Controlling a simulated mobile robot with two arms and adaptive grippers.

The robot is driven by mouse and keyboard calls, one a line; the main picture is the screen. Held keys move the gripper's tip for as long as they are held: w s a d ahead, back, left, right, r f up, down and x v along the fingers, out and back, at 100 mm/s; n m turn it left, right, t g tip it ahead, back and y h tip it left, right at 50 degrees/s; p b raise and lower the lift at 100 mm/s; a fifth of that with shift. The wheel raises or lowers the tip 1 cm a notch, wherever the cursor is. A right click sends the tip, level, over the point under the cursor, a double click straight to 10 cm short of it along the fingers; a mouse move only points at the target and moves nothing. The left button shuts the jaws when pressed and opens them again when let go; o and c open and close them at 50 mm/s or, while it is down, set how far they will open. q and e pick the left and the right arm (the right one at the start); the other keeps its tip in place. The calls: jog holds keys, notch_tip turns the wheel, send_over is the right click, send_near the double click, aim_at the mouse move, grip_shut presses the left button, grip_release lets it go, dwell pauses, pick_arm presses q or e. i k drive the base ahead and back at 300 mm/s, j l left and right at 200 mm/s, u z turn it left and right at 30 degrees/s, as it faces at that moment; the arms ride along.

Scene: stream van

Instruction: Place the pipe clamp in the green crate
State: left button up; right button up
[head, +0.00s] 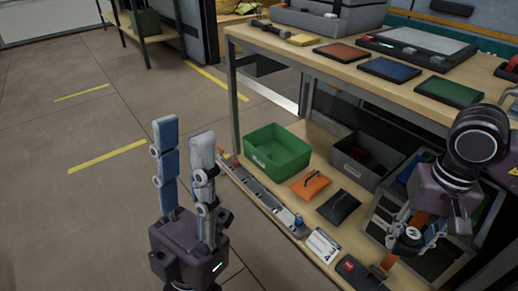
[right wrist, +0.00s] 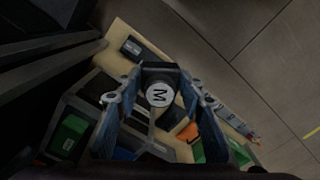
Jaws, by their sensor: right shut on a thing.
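The green crate (head: 290,163) stands on the lower shelf, with its visible inside empty. In the right wrist view the crate (right wrist: 240,155) shows partly at the lower right. My right gripper (head: 410,232) is shut on a small dark thing with a round white disc marked M, which I take to be the pipe clamp (right wrist: 159,94). It is held above the grey bins at the right end of the shelf, apart from the green crate. Fingers hide part of it. My left gripper (head: 184,130) points up, open and empty, left of the shelf.
On the lower shelf, a dark grey bin (head: 352,172), an orange item (head: 310,184) and a black item (head: 338,206) lie between the crate and my right gripper. A grey rail (head: 262,190) runs along the front edge. The upper worktop (head: 320,62) overhangs behind.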

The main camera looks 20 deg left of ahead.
aim_at(276, 154)
jog(key=i+j, duration=0.15)
jog(key=j, duration=0.2)
jog(key=i+j, duration=0.2)
jog(key=j, duration=0.15)
jog(key=i+j, duration=0.15)
jog(key=j, duration=0.2)
jog(key=i+j, duration=0.2)
jog(key=j, duration=0.15)
jog(key=i+j, duration=0.15)
jog(key=j, duration=0.25)
jog(key=i+j, duration=0.15)
jog(key=i, duration=0.25)
jog(key=i+j, duration=0.15)
jog(key=i, duration=0.25)
jog(key=i+j, duration=0.15)
jog(key=i, duration=0.3)
jog(key=k+u, duration=0.05)
